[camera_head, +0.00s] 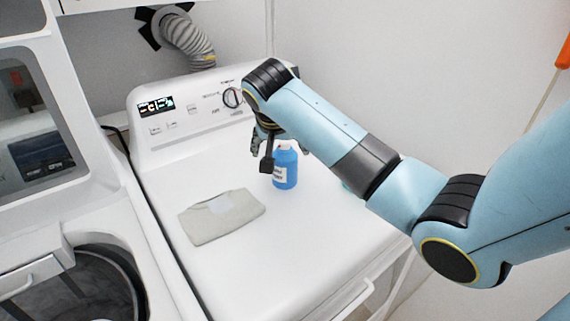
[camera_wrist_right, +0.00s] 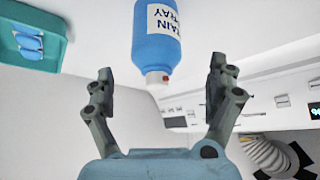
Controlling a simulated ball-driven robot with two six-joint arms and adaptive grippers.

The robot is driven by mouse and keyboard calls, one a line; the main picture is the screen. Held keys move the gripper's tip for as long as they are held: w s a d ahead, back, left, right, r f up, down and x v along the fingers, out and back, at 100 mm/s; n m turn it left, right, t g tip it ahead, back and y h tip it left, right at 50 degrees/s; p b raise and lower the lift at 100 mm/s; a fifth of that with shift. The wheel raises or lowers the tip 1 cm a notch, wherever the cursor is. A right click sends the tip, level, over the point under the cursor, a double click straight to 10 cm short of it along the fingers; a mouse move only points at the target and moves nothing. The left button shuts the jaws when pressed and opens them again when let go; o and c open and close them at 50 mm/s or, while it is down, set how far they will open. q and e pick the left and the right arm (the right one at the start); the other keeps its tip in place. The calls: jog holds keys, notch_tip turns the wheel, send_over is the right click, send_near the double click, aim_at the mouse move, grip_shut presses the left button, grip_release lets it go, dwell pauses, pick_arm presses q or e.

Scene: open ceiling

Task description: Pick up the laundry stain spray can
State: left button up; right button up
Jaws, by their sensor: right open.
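The laundry stain spray can (camera_head: 286,168) is a blue bottle with a white label, standing upright on the white machine's top in the head view. In the right wrist view the can (camera_wrist_right: 156,45) appears upside down, its label partly readable, with a white cap and a small red spot. My right gripper (camera_head: 272,152) is over the machine top, close beside the can and partly in front of it. In the wrist view the right gripper (camera_wrist_right: 160,78) has its fingers wide apart with nothing gripped; the can's cap end lies between and beyond them. My left gripper is not in view.
A folded grey cloth (camera_head: 222,216) lies left of the can on the machine top (camera_head: 270,265). The control panel (camera_head: 200,110) rises behind. An open washer drum (camera_head: 80,285) is at left. A teal tray (camera_wrist_right: 32,30) with blue items shows in the wrist view.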

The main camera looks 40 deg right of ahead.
aim_at(284, 152)
jog(key=x, duration=0.3)
jog(key=p+x, duration=0.1)
jog(key=x, duration=0.1)
jog(key=shift+s+d+f, duration=0.15)
jog(key=shift+d+f, duration=0.1)
jog(key=shift+w+d+f, duration=0.2)
jog(key=shift+w+f, duration=0.05)
jog(key=shift+f, duration=0.2)
jog(key=shift+s, duration=0.1)
jog(key=c, duration=1.6)
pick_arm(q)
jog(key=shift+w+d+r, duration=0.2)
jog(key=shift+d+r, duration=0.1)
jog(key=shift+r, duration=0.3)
pick_arm(e)
jog(key=shift+r, duration=0.1)
jog(key=shift+c, duration=0.7)
jog(key=shift+r, duration=0.1)
